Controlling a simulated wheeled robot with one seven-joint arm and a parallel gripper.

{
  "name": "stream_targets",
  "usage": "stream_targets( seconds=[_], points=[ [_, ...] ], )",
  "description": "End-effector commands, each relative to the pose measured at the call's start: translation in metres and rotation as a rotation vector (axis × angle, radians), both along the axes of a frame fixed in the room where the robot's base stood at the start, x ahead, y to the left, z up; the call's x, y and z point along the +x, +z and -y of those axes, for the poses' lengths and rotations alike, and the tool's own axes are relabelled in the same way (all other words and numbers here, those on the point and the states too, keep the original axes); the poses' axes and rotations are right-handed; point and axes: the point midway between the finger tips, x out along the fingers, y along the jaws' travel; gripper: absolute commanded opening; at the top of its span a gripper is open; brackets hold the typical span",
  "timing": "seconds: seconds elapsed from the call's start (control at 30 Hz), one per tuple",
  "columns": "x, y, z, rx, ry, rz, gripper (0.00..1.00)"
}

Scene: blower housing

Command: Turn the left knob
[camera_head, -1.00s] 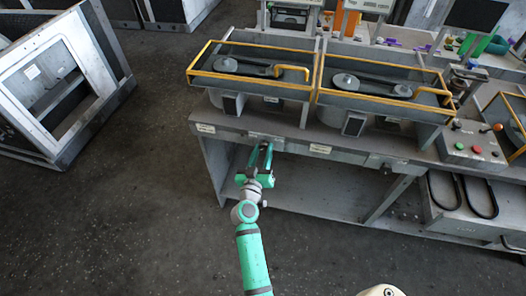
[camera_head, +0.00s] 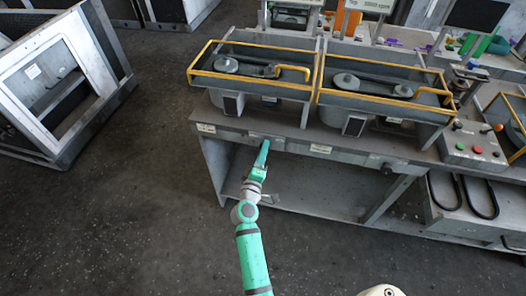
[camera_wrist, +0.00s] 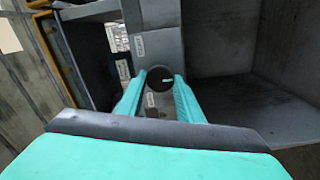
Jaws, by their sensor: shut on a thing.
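The left knob (camera_wrist: 160,77) is round and black with a pale pointer line. In the wrist view it sits between the two teal fingers of my gripper (camera_wrist: 158,88), which are shut on its sides. In the head view my gripper (camera_head: 264,148) reaches the front panel (camera_head: 228,134) of the grey bench, below the left yellow-framed unit. There the fingers are seen nearly edge-on and the knob is hidden behind them.
Two yellow-framed housings (camera_head: 318,88) stand on the bench top. A control box (camera_head: 473,146) with coloured buttons is at the right. The open shelf (camera_head: 300,199) lies below the panel. The floor to the left is clear up to a grey frame (camera_head: 62,82).

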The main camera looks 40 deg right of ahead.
Motion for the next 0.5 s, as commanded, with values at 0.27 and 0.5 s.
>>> stream_targets(
  seconds=[0.27,0.5],
  points=[
    [0.0002,-0.0016,-0.0008,-0.169,0.001,-0.2,0.11],
    [0.0,-0.0024,-0.0007,-0.305,0.001,-0.36,0.11]
  ],
)
